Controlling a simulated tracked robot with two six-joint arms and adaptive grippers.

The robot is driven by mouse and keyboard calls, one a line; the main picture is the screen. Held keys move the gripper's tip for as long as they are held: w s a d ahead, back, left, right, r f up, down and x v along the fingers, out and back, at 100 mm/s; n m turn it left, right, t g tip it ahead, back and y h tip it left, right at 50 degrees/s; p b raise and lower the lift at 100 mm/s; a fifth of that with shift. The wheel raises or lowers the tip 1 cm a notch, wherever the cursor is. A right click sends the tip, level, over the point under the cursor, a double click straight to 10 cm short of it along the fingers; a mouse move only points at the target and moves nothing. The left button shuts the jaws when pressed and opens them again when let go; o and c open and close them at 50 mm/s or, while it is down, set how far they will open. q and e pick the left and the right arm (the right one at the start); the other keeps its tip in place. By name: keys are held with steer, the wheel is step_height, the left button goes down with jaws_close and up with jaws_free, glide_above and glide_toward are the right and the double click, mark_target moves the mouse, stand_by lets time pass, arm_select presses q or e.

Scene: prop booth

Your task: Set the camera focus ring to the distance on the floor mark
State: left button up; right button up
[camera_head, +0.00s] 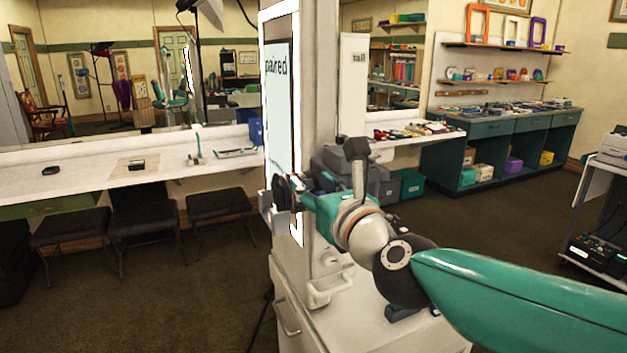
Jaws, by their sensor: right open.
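My right arm comes in from the lower right, and my right gripper (286,192) is at its far end, in front of the tall lit white panel. The gripper is small and dark in this view. It looks open, and I see nothing held in it. I cannot make out a camera, a focus ring or a floor mark with a distance. My left gripper is not in view.
The lit panel (281,60) reads "paired". A white cabinet (290,318) stands below it. A long counter (60,180) with stools (70,228) runs along the left. A teal shelf unit (490,140) is at the back right, a cart (600,190) at the right edge. Brown floor lies open between.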

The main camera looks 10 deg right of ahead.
steer(key=shift+x, duration=0.85)
steer(key=shift+c, duration=0.2)
jaws_close()
